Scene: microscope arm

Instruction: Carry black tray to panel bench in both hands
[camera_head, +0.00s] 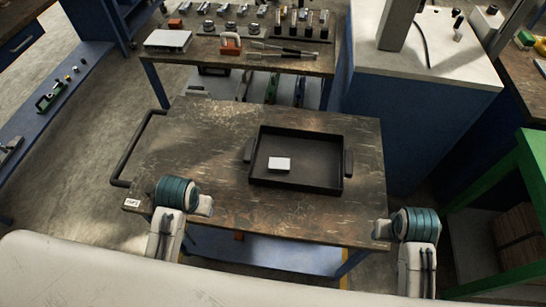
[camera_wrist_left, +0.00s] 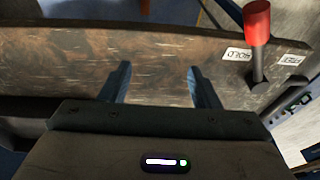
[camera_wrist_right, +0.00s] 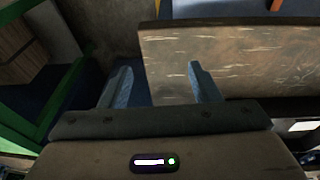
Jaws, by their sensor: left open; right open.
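The black tray (camera_head: 345,186) lies flat on a worn brown-topped cart (camera_head: 215,140), right of its middle. It has a raised rim and a handle on its left and right sides. A small white box (camera_head: 280,164) lies inside it. My left gripper (camera_head: 205,206) is open and empty near the cart's front left, apart from the tray. In the left wrist view its fingers (camera_wrist_left: 158,75) straddle bare cart top. My right gripper (camera_head: 382,230) is open and empty at the cart's front right corner. Its fingers (camera_wrist_right: 158,72) straddle the cart's edge in the right wrist view. Which surface is the panel bench is unclear.
A bench (camera_head: 290,61) with tools stands behind the cart. A white-topped blue cabinet (camera_head: 455,75) stands at back right, a green frame (camera_head: 500,170) at right, a blue shelf (camera_head: 40,125) at left. Floor left is clear.

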